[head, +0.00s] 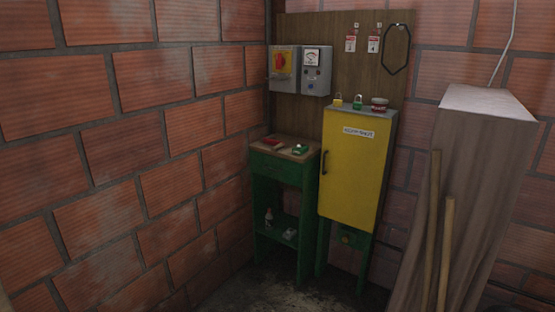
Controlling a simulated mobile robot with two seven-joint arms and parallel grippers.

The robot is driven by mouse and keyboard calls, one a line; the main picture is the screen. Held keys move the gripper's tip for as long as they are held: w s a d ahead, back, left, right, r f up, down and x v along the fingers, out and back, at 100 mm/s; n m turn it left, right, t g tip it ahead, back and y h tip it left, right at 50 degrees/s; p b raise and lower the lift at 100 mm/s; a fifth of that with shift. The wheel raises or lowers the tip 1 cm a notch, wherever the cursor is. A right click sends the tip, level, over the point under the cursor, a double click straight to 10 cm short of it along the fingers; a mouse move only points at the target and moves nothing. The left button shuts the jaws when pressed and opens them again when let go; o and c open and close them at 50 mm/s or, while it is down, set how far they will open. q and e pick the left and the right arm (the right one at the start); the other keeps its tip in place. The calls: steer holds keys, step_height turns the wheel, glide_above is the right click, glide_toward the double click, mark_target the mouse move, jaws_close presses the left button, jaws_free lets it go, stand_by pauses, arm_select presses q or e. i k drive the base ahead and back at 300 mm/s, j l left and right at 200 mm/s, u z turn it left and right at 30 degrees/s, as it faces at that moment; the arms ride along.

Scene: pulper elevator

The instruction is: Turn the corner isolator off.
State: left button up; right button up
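The corner isolator (282,68) is a grey box on the wooden backboard in the corner. It has a yellow plate with a red rotary handle (280,63). The handle's exact angle is too small to tell. A grey meter box (316,71) with a dial is mounted right beside it. Neither of my grippers shows in the head view, so their state is hidden.
A green table (271,172) with small items on top stands below the isolator. A yellow cabinet (347,170) with padlocks on top is beside it. Red tags (351,43) hang on the backboard (340,80). A draped object (470,190) with wooden poles blocks the right. Floor shows in front.

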mark_target(280, 61)
steer(key=i, duration=1.65)
